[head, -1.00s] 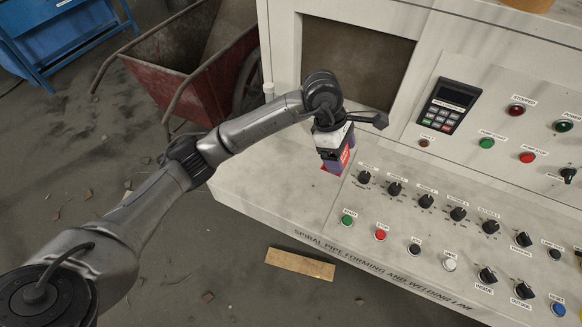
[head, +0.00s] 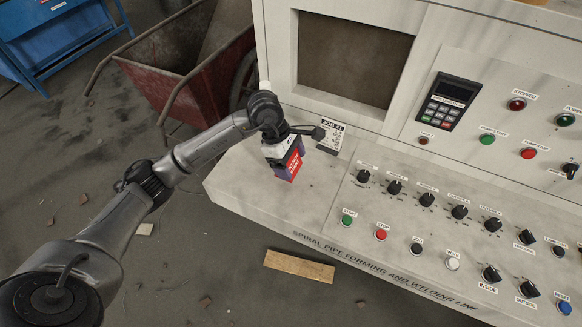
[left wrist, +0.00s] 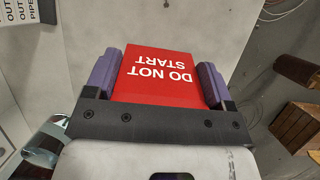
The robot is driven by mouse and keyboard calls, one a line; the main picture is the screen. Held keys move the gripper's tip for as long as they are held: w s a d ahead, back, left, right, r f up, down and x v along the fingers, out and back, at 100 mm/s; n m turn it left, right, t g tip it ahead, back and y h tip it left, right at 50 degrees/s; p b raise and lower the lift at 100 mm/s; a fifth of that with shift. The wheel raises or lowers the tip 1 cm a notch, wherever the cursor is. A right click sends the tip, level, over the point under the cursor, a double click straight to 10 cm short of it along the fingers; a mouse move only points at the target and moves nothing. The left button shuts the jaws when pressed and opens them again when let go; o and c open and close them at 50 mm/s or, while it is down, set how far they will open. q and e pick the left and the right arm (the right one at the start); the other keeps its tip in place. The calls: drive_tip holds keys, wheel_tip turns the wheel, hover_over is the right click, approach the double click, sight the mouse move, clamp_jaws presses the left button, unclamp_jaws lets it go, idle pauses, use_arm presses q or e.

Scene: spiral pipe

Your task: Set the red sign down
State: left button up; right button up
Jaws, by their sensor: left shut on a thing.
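The red sign (left wrist: 157,80) shows white letters reading DO NOT START in the left wrist view. It sits between the two purple fingers of my left gripper (left wrist: 160,82), which is shut on it. In the head view the sign (head: 290,164) shows below my left gripper (head: 286,170), over the bare left part of the pale console top (head: 240,185). I cannot tell whether its lower edge touches the console. My right gripper is not in view.
A white JOB 41 card (head: 331,136) stands just right of the gripper, by the console's back panel. Knobs and buttons fill the console's right side, such as a green button (head: 347,218). A red wheelbarrow (head: 180,75) stands behind at left.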

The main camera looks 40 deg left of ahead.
sight(291, 169)
use_arm(q)
drive_tip(key=shift+f, duration=1.45)
drive_tip(key=shift+f+b, duration=0.15)
drive_tip(key=shift+b, duration=0.2)
drive_tip(key=o, duration=0.9)
